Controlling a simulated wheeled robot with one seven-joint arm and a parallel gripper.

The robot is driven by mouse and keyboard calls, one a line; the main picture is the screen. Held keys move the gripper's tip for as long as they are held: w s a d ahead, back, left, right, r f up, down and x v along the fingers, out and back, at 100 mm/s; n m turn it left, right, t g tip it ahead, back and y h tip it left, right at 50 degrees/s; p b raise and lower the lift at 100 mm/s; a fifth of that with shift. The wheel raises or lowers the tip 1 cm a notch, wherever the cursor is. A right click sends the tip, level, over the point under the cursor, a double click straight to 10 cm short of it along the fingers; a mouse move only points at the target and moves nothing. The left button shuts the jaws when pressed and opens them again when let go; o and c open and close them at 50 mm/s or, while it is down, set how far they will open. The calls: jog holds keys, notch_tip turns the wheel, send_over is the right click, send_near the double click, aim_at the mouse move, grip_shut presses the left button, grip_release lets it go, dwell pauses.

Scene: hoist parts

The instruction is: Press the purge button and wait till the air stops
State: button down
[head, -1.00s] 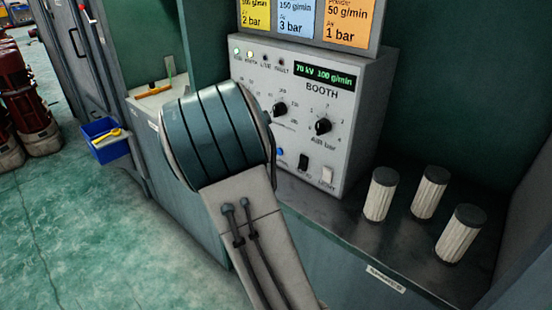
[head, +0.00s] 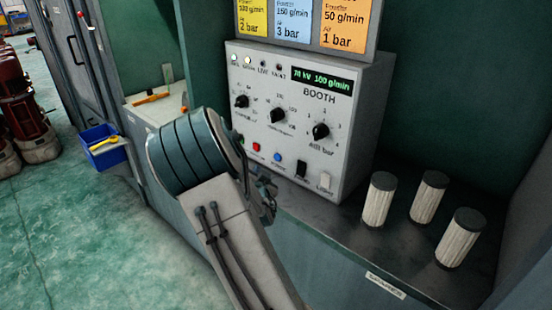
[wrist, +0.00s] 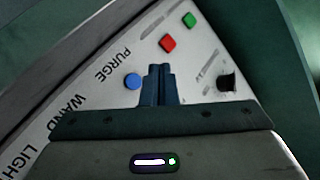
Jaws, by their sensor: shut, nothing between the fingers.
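The blue purge button (head: 277,157) is at the lower middle of that face. In the wrist view the blue button (wrist: 132,81) sits beside the word PURGE. My gripper (wrist: 159,70) is shut and empty, its fingertips in front of the panel just right of the blue button in that view. Whether the tips touch the panel cannot be told. In the head view my arm hides most of the gripper.
A red button (head: 256,147) and a green button (wrist: 189,19) are near the blue one. Several ribbed filters, one here (head: 378,200), stand on the counter at right.

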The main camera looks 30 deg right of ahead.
aim_at(273, 155)
jog(key=d, duration=0.1)
jog(key=w+d, duration=0.1)
jog(key=d, duration=0.1)
jog(key=shift+w+d+f, duration=0.1)
jog(key=shift+w+d, duration=0.05)
jog(key=shift+d, duration=0.15)
jog(key=shift+w+d+b, duration=0.2)
jog(key=shift+d+b, duration=0.05)
jog(key=shift+d, duration=0.25)
jog(key=shift+w+d+b, duration=0.15)
jog(key=shift+d+b, duration=0.1)
jog(key=shift+d, duration=0.25)
dwell(1.1)
jog(key=shift+w+d+b, duration=0.1)
jog(key=shift+d+b, duration=0.1)
jog(key=shift+b, duration=0.2)
jog(key=shift+d, duration=0.15)
jog(key=shift+w+d+b, duration=0.2)
jog(key=shift+d+b, duration=0.2)
jog(key=shift+b, duration=0.1)
dwell(0.6)
jog(key=shift+s+a+b, duration=0.3)
jog(key=shift+a+b, duration=0.05)
jog(key=shift+a, duration=0.4)
